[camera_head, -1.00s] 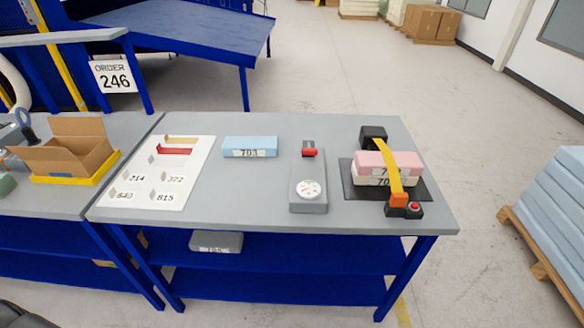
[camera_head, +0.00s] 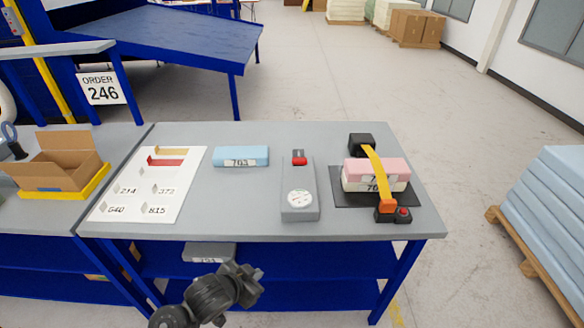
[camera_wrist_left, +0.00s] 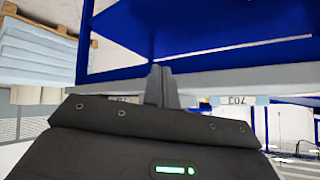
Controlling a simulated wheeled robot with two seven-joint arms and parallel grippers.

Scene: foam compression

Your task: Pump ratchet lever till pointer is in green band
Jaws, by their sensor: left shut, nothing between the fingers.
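The ratchet device is a grey box (camera_head: 300,203) with a round white dial on its near end and a red-ended lever (camera_head: 299,158) at its far end. The dial's pointer and bands are too small to read. On the right, a yellow strap (camera_head: 377,172) runs over a pink foam block (camera_head: 376,168) stacked on a pale one, ending at an orange and black buckle. My left gripper (camera_head: 250,287) is below the table's near edge, left of the device and apart from it. Its fingers (camera_wrist_left: 161,86) are shut and empty in the left wrist view. My right gripper is not in view.
A blue block (camera_head: 241,156) marked 703 and a white card (camera_head: 150,205) with numbers lie on the grey table (camera_head: 240,205). An open carton (camera_head: 57,165) stands at the left. The blue-framed table's near edge lies between my left gripper and the tabletop.

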